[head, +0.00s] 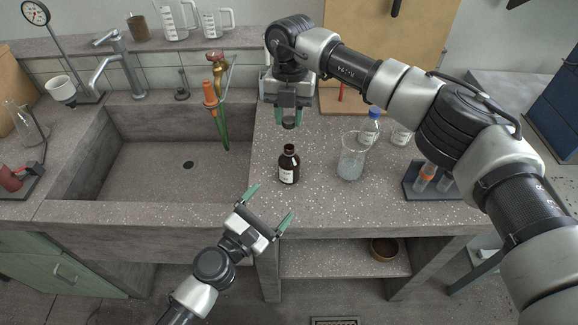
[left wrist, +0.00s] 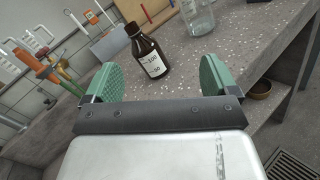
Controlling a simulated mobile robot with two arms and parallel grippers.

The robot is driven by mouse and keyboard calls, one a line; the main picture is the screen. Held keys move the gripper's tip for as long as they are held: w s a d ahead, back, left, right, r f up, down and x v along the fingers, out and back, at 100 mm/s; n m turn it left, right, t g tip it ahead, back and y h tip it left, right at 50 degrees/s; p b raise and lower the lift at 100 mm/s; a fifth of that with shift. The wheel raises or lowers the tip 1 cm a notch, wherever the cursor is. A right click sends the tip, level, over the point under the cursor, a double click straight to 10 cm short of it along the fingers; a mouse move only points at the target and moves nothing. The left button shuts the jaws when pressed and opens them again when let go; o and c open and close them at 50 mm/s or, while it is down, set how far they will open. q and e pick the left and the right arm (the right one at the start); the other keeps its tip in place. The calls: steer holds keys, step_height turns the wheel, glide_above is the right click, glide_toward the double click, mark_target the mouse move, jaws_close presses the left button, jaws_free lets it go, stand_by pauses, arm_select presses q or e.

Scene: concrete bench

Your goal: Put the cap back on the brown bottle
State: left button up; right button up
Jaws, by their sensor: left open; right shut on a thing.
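The brown bottle (head: 288,168) stands upright and uncapped on the speckled bench, with a white label on its front. It also shows in the left wrist view (left wrist: 148,55), ahead of the fingers. My right gripper (head: 289,116) is above and slightly behind the bottle, pointing down, shut on a small dark cap (head: 289,124). The cap is apart from the bottle's neck. My left gripper (head: 269,206) is open and empty at the bench's front edge, nearer than the bottle and apart from it. Its green fingers also show in the left wrist view (left wrist: 160,78).
A glass beaker (head: 351,160) stands right of the bottle. A blue-capped bottle (head: 369,127) and a tube rack (head: 432,184) are farther right. Bench just around the bottle is clear.

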mark_target(284, 170)
arm_select(q)
steer(key=w+n+y, duration=0.1)
steer(key=n, duration=0.1)
steer(key=a+f+n+y, duration=0.1)
steer(key=n, duration=0.1)
steer(key=w+f+n, duration=0.1)
steer(key=n, duration=0.1)
steer(key=shift+w+a+f+t+y, duration=0.25)
steer(key=shift+w+a+t+y, duration=0.05)
steer(key=shift+w+t+y, duration=0.1)
steer(key=x, duration=1.2)
steer(key=c, duration=1.4)
arm_select(e)
steer(key=shift+f, duration=2.5)
steer(key=shift+f, duration=0.85)
